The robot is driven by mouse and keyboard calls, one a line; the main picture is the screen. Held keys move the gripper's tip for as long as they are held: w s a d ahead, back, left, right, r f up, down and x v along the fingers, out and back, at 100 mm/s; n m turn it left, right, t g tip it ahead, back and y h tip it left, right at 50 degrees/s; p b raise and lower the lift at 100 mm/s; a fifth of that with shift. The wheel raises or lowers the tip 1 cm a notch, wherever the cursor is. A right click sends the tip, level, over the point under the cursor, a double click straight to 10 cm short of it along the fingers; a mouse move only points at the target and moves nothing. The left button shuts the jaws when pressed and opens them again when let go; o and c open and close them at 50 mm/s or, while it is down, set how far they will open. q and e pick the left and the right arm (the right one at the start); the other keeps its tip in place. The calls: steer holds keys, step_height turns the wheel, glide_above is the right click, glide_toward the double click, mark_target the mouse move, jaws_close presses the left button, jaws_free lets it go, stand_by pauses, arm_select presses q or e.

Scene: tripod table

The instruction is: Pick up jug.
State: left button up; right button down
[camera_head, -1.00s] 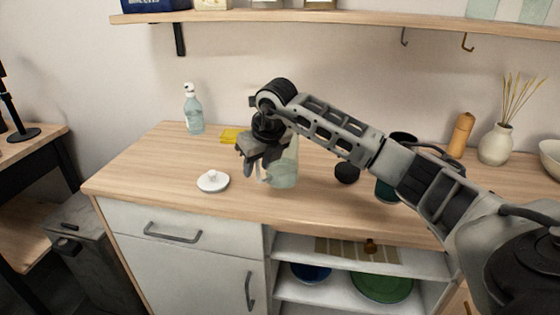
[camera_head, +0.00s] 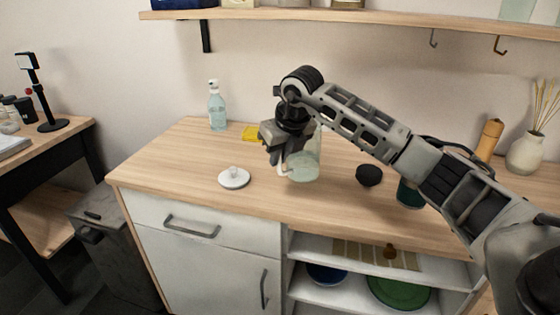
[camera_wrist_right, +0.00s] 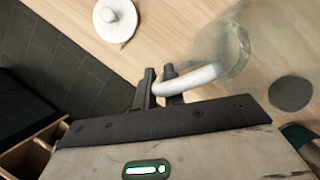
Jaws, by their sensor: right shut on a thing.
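The jug is pale green, see-through glass (camera_head: 306,168) and stands upright at the counter's middle, partly hidden by my right gripper. In the right wrist view its body (camera_wrist_right: 262,40) is at the upper right, with a white handle (camera_wrist_right: 196,79) reaching toward the fingers. My right gripper (camera_head: 281,163) is at the jug's left side. Its two dark fingers (camera_wrist_right: 160,92) are shut on the handle. I cannot tell whether the jug's base touches the counter. My left gripper is in neither view.
A white lid with a knob (camera_head: 234,178) lies left of the jug. A soap bottle (camera_head: 217,108) and yellow sponge (camera_head: 251,133) are behind. A dark round object (camera_head: 369,175) and a green cup (camera_head: 407,193) are to the right. A wall shelf (camera_head: 350,17) hangs above.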

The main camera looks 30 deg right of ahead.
steer(key=s+a+r+b, duration=0.1)
steer(key=s+a+r, duration=0.8)
steer(key=a+r, duration=0.1)
steer(key=shift+s+r, duration=0.3)
steer(key=shift+r, duration=0.3)
stand_by(1.0)
